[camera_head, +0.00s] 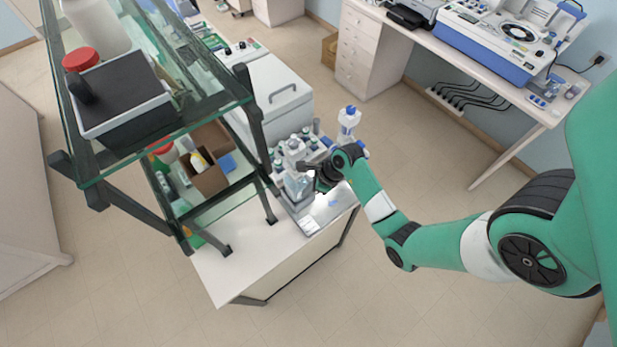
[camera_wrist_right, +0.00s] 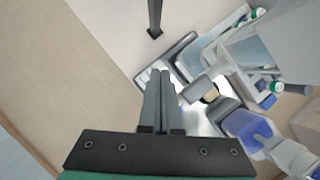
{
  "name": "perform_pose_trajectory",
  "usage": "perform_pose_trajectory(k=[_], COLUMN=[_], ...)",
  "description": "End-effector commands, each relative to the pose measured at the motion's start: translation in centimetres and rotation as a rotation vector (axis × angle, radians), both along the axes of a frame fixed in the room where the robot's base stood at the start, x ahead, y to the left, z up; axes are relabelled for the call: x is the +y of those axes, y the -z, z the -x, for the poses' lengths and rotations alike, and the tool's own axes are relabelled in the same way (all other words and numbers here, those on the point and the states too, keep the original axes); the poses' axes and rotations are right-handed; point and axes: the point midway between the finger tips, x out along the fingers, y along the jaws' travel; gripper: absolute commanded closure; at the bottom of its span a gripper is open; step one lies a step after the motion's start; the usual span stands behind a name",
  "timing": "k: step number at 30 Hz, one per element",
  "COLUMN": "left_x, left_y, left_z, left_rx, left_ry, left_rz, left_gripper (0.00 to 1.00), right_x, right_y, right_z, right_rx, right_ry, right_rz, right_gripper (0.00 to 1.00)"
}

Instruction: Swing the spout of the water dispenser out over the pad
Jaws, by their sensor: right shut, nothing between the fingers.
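The water dispenser looks to be the clear, pale-blue vessel with a grey top (camera_head: 297,186) on the white bench. My right gripper (camera_head: 308,168) is right beside its top in the head view; contact cannot be told. In the right wrist view the gripper (camera_wrist_right: 163,75) has its two fingers together with nothing between them. A short grey spout-like part (camera_wrist_right: 197,89) lies just right of the fingertips, apart from them in the picture. The pad seems to be the shiny flat plate (camera_head: 326,213) at the bench's front, partly hidden by my arm. My left gripper is not in view.
Several small bottles stand behind the dispenser. A white bottle with a blue cap (camera_head: 348,120) stands close behind my right wrist. A glass shelf rack (camera_head: 160,140) rises at the left. The front of the white bench (camera_head: 235,275) is clear.

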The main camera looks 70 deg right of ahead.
Motion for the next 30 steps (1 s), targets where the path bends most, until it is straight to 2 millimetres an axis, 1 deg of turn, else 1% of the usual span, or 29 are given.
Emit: perform_pose_trajectory(k=[9,20,30], left_x=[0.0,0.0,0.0], left_y=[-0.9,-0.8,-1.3], left_z=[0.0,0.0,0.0], left_rx=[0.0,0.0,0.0], left_ry=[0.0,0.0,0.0], left_rz=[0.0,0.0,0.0], left_gripper=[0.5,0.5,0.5], right_x=[-1.3,-1.4,-3.1], right_y=[-0.1,0.0,-0.1], right_z=[1.4,1.6,2.7], right_rx=[0.0,0.0,0.0], right_ry=[0.002,0.002,0.003], right_rz=[-0.001,-0.001,-0.001], right_gripper=[1.0,1.0,1.0])
